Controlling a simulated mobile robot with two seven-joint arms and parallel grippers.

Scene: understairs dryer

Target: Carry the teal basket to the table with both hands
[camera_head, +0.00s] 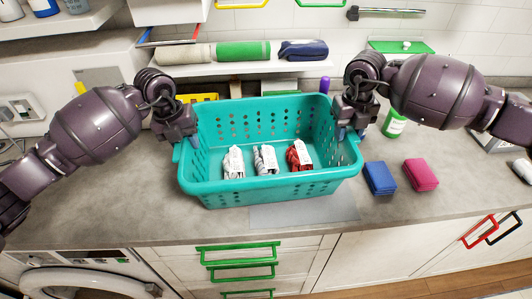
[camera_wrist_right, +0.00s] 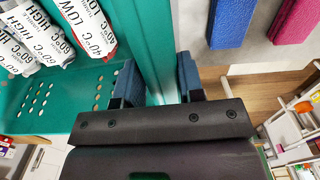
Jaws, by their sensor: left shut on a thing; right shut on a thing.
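The teal basket (camera_head: 271,189) is upright at the grey counter, in the middle of the head view. Inside it lie three labelled bundles: a whitish one (camera_head: 233,162), a grey and white one (camera_head: 266,160) and a red one (camera_head: 299,156). My left gripper (camera_head: 184,142) is shut on the basket's left rim. My right gripper (camera_head: 348,134) is shut on its right rim. In the right wrist view, the blue fingertips of the right gripper (camera_wrist_right: 156,86) are on either side of the teal rim. Whether the basket's bottom touches the counter is unclear. No separate table can be made out.
A blue block (camera_head: 380,178) and a pink block (camera_head: 420,175) lie right of the basket on the counter (camera_head: 430,210). A green-labelled container (camera_head: 394,124) stands behind them. Rolled towels (camera_head: 243,51) lie on a shelf behind. A washer or dryer (camera_head: 80,284) is at lower left.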

